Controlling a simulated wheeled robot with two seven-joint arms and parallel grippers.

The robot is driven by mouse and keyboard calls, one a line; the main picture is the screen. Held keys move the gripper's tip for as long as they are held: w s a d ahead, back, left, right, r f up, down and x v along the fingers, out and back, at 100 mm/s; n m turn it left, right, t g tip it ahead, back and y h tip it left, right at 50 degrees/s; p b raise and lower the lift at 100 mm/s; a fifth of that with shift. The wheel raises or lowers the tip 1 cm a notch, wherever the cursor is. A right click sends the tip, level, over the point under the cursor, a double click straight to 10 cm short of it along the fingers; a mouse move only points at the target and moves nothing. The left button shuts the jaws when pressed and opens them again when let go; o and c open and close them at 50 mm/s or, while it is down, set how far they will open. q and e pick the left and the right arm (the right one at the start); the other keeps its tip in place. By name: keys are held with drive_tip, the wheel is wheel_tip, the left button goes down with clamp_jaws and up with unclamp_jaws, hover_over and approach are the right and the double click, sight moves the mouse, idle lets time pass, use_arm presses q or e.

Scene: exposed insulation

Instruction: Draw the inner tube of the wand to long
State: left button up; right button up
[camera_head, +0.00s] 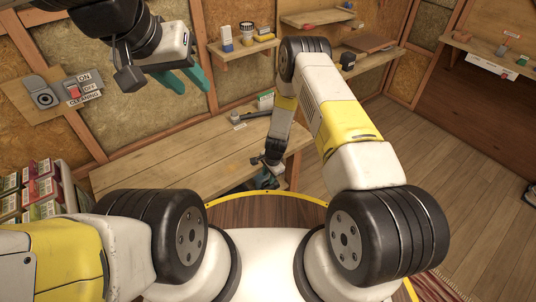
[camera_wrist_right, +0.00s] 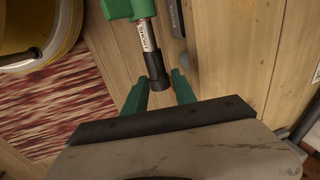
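In the right wrist view the wand shows a green body (camera_wrist_right: 128,8) at the top edge. A short silver inner tube (camera_wrist_right: 147,36) with a printed label comes out of it and ends in a black tip (camera_wrist_right: 158,73). My right gripper (camera_wrist_right: 159,84) is open, with one green finger on each side of the black tip; I cannot tell whether they touch it. In the head view my right gripper (camera_head: 266,180) is small and low by the bench's front edge; the wand cannot be made out there. My left gripper (camera_head: 194,90) is open and empty, raised at upper left.
The wooden bench (camera_head: 165,155) stands ahead, mostly bare on its left. A grey tool (camera_head: 237,120) lies toward its back. Shelves with small items hang behind. A packet rack (camera_head: 38,190) stands at left.

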drive_tip(key=shift+w+a+f, duration=0.1)
drive_tip(key=shift+f, duration=0.65)
drive_tip(key=shift+w+a+f, duration=0.1)
drive_tip(key=shift+f, duration=0.6)
clamp_jaws()
idle(0.3)
